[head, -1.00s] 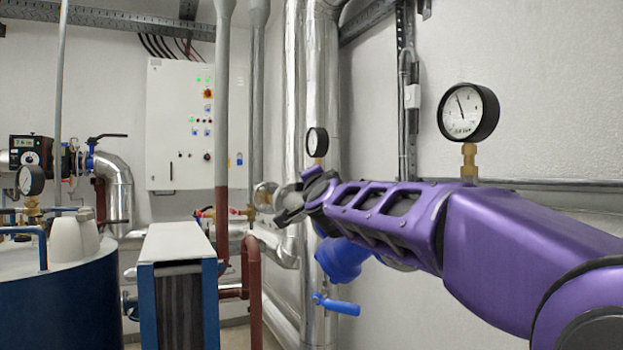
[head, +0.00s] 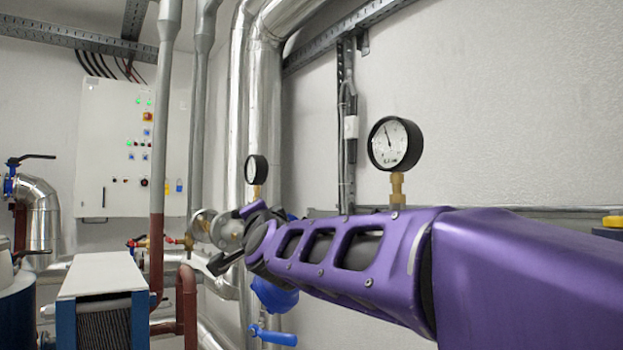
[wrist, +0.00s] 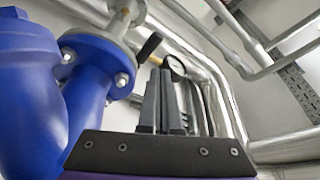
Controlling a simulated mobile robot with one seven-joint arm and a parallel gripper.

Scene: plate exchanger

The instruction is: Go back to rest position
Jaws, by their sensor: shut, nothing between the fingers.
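My purple arm (head: 350,255) reaches from the right edge toward the middle left in the head view. The dark gripper at its far end is small and partly hidden there. In the wrist view my gripper (wrist: 164,78) shows its dark fingers close together, with nothing held. A blue valve or pipe body (wrist: 30,85) with a bolted flange stands to the left of the fingers. A pressure gauge (wrist: 176,66) shows just behind and right of the fingertips; whether they touch anything is hard to tell.
Silver insulated pipes (head: 265,120) rise behind the gripper. A large gauge (head: 394,143) stands above the arm by the wall. A blue valve handle (head: 272,336) is below the arm. A control cabinet (head: 100,150) and a white-topped plate unit (head: 103,275) are at left.

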